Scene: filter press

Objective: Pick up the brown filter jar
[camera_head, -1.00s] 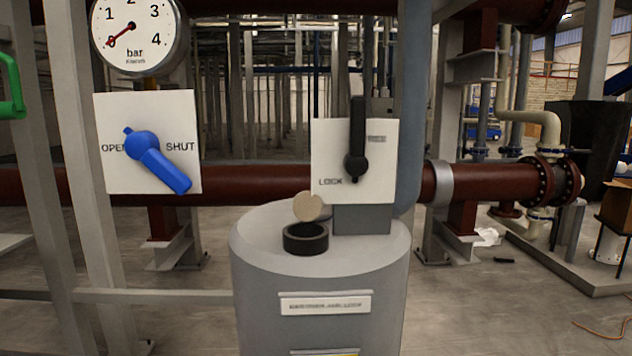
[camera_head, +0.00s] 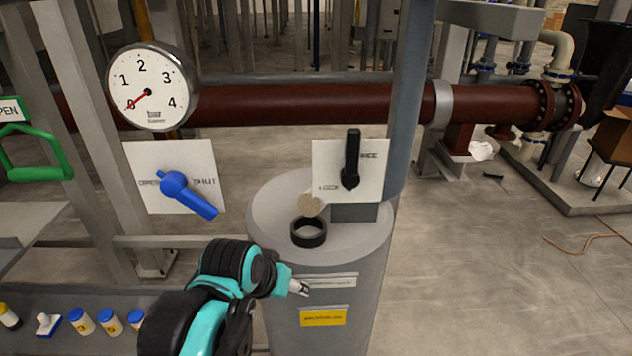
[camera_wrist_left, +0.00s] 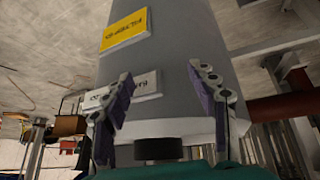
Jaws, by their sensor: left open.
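No jar that I can clearly call brown shows. Several small jars with blue lids and white and yellow bodies (camera_head: 82,320) stand on a low shelf at the lower left of the head view. A dark bottle with a yellow cap (camera_head: 9,316) is cut by the left edge; its colour is hard to tell. My left gripper (camera_head: 298,287) is in front of the grey vessel, far right of the jars. In the left wrist view its fingers (camera_wrist_left: 160,70) are spread and empty, with the vessel behind them. My right gripper is not in view.
The grey vessel (camera_head: 285,225) has a black ring (camera_head: 309,232) on top and a black lever (camera_head: 351,160) behind. A blue valve handle (camera_head: 187,194), a pressure gauge (camera_head: 150,90) and a green handle (camera_head: 35,155) are at left.

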